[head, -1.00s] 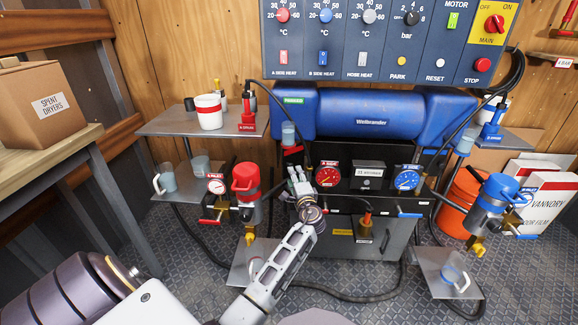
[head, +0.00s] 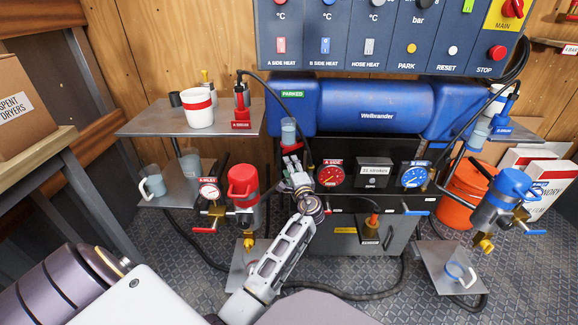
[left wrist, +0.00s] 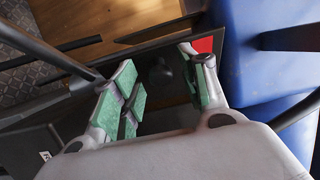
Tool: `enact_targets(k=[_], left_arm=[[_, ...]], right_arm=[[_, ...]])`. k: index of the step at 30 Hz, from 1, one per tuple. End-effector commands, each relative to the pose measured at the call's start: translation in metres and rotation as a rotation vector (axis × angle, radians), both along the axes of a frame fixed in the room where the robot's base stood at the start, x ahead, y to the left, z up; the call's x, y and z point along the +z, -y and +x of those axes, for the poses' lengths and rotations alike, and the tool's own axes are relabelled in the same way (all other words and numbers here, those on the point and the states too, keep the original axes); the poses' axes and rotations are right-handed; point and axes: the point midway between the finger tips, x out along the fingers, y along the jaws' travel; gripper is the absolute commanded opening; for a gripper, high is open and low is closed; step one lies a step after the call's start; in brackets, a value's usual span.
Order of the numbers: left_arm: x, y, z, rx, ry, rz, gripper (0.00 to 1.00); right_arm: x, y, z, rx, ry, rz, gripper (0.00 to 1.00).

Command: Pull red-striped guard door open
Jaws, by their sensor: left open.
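My left gripper (head: 291,162) is at the left front of the pump machine, beside the red A-side gauge (head: 330,173). It is open, with its green finger pads (left wrist: 165,92) apart in the left wrist view. A dark panel with a red patch (left wrist: 203,45) lies beyond the fingers there, close to the right finger. A small red piece (head: 291,148) shows just above the gripper in the head view. I cannot tell for sure whether these belong to the red-striped guard door, or whether a finger touches it. My right gripper is not in view.
A blue Wellbrander machine (head: 375,112) stands above the gauges. A red-capped valve (head: 243,186) is left of my gripper, and black hoses (head: 350,296) run around the machine. A metal shelf (head: 150,121) holds a white cup (head: 199,110).

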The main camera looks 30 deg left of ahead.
Motion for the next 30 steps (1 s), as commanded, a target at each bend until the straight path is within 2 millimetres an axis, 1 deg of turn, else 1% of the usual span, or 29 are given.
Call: enact_targets(k=[10, 11, 18, 21, 30], left_arm=[[0.0001, 0.0006, -0.0002, 0.000, 0.000, 0.000, 0.44], [0.0001, 0.0006, -0.0002, 0.000, 0.000, 0.000, 0.41], [0.0002, 0.0005, -0.0002, 0.000, 0.000, 0.000, 0.10], [0.0001, 0.0005, -0.0002, 0.000, 0.000, 0.000, 0.00], [-0.0004, 0.0011, -0.0001, 0.006, -0.001, -0.001, 0.00]], right_arm=[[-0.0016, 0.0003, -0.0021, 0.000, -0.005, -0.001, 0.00], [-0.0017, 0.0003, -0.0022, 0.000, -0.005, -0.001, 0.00], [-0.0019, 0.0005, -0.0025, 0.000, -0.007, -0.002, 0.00], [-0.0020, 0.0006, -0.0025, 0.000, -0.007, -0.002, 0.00], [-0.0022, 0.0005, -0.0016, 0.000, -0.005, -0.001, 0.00]])
